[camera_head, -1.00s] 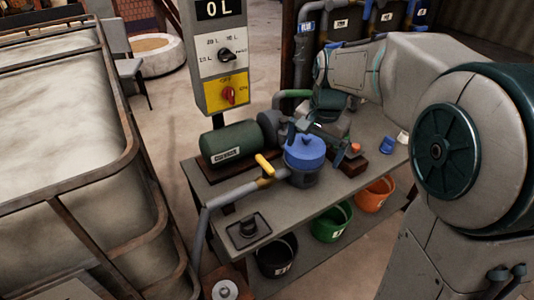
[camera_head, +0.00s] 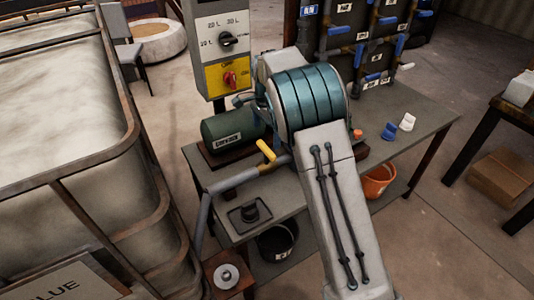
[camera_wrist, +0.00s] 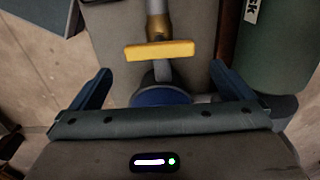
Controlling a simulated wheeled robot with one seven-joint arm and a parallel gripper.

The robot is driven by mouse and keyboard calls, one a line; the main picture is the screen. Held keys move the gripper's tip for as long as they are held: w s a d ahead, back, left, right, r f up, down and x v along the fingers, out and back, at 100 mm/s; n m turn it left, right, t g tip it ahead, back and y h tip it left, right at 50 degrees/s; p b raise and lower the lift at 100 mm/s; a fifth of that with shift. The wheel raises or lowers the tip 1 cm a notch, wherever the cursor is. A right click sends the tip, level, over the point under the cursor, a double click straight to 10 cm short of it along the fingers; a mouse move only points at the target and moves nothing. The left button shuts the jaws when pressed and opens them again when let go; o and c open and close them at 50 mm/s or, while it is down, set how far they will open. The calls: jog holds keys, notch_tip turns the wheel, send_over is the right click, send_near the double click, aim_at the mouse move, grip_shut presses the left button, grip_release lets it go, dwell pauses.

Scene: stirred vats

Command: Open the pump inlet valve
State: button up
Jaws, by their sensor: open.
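The inlet valve's yellow handle (camera_head: 266,150) sits on the grey pipe (camera_head: 235,181) at the left of the bench. In the wrist view the yellow handle (camera_wrist: 160,50) lies crosswise to the pipe, above a brass-coloured fitting (camera_wrist: 159,25). My gripper (camera_wrist: 162,83) is open and empty. Its two fingers are spread to either side, with the handle just ahead of them, not between the tips. A blue round body (camera_wrist: 161,97) shows partly beneath the gripper. In the head view my arm hides the gripper and that blue body.
The green motor (camera_head: 228,132) lies close behind the handle, with the control box (camera_head: 223,75) above it. A black-topped square fitting (camera_head: 250,212) is at the bench front. The caged tank (camera_head: 140,190) stands at left. Small blue and white caps (camera_head: 389,131) are at right.

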aim_at(266, 148)
notch_tip(266, 148, down, 10)
jog(key=shift+f, duration=0.1)
dwell(0.4)
jog(key=c, duration=0.7)
